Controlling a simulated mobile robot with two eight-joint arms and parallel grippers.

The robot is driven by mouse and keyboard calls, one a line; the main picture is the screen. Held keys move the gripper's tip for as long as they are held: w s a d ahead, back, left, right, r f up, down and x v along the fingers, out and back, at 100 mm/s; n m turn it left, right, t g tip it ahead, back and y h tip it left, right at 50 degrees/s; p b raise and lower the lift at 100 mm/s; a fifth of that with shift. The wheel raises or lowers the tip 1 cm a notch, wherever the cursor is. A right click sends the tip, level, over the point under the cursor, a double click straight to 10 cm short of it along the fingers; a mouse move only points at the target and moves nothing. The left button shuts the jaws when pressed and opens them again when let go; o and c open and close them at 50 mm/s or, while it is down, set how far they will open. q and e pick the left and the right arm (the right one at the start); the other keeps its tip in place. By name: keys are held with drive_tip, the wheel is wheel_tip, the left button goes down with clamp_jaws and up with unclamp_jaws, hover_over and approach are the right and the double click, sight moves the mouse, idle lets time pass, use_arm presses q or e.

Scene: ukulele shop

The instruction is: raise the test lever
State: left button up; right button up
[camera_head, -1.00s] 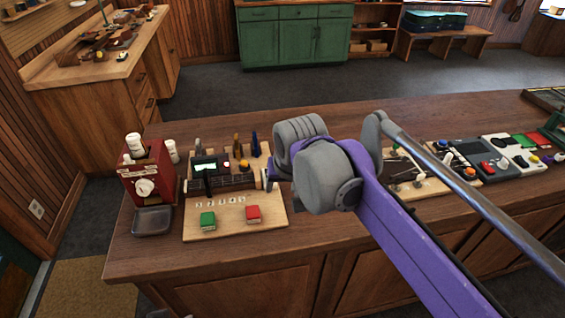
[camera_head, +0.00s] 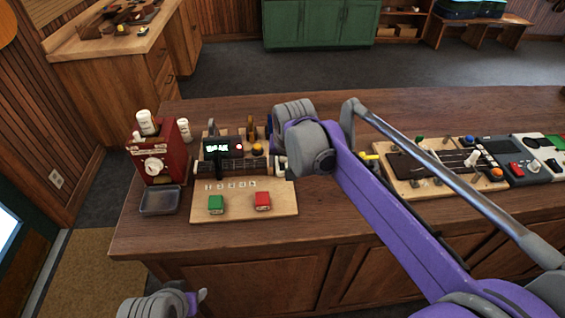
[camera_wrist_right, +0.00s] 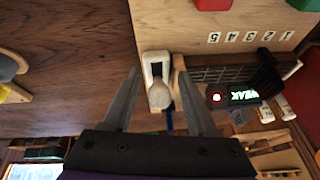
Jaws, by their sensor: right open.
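The lever with a pale rounded knob (camera_wrist_right: 158,95) stands on a white slotted base at the edge of the test board, in the right wrist view. My right gripper (camera_wrist_right: 158,68) is open, with one dark finger on each side of the knob and visible gaps between. In the head view my right gripper (camera_head: 276,158) is at the right end of the wooden test board (camera_head: 238,210), and the wrist partly hides the lever. The board's small display (camera_wrist_right: 243,95) reads WEAK, upside down in the wrist view, beside a lit red lamp.
A green button (camera_head: 216,204) and a red button (camera_head: 263,201) sit on the board's front. A red box (camera_head: 160,150) and grey tray (camera_head: 160,200) stand left. Another board (camera_head: 400,172) with devices lies right. The counter between the boards is clear.

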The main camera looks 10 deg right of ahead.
drive_tip(key=shift+w+f, duration=0.2)
drive_tip(key=shift+f, duration=0.25)
drive_tip(key=shift+c, duration=0.2)
clamp_jaws()
idle(0.9)
